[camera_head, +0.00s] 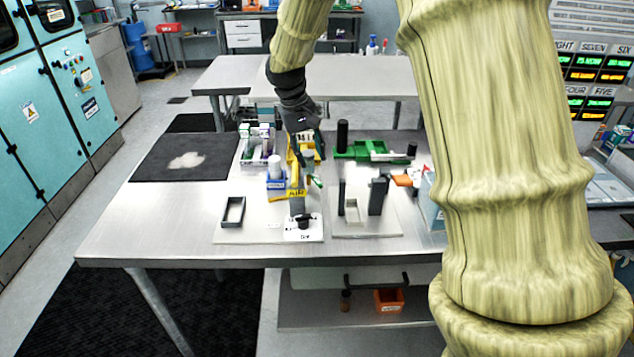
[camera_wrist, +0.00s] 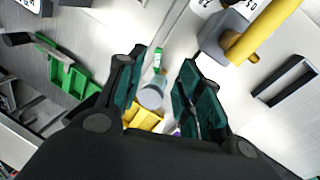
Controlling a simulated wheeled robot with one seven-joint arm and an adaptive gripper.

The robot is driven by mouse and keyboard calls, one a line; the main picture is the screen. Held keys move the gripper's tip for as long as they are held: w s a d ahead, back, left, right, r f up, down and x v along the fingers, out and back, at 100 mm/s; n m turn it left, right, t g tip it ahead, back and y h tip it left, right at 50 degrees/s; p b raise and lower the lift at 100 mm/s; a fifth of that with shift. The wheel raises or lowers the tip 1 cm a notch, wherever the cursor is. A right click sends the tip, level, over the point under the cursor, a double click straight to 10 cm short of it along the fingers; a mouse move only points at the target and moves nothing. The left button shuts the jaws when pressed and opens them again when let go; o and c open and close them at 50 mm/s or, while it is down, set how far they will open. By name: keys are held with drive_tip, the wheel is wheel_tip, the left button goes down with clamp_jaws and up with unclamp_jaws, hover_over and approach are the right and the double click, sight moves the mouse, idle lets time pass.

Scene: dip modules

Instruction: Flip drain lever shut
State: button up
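I cannot tell for sure which part is the drain lever. A small green piece (camera_head: 315,181) sticks out beside the yellow stand marked AIR (camera_head: 292,195). In the wrist view a green piece (camera_wrist: 158,58) sits at the end of a grey round part (camera_wrist: 152,94), seen in the gap between my fingers. My gripper (camera_head: 308,168) is above the middle of the table, just behind the yellow stand, and hides part of what is there. In the wrist view my gripper (camera_wrist: 157,75) is open, its teal pads apart, with nothing clearly held.
A green fixture (camera_head: 375,151) with a black post (camera_head: 342,136) stands behind right. Dark grey uprights (camera_head: 377,196) stand front right. A grey frame (camera_head: 233,211) lies front left. The front-left tabletop is clear.

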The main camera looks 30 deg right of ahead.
sight(320, 185)
drive_tip(key=p+x, duration=0.1)
drive_tip(key=x, duration=0.9)
drive_tip(key=shift+f+p, duration=0.1)
drive_tip(key=shift+p, duration=0.3)
clamp_jaws()
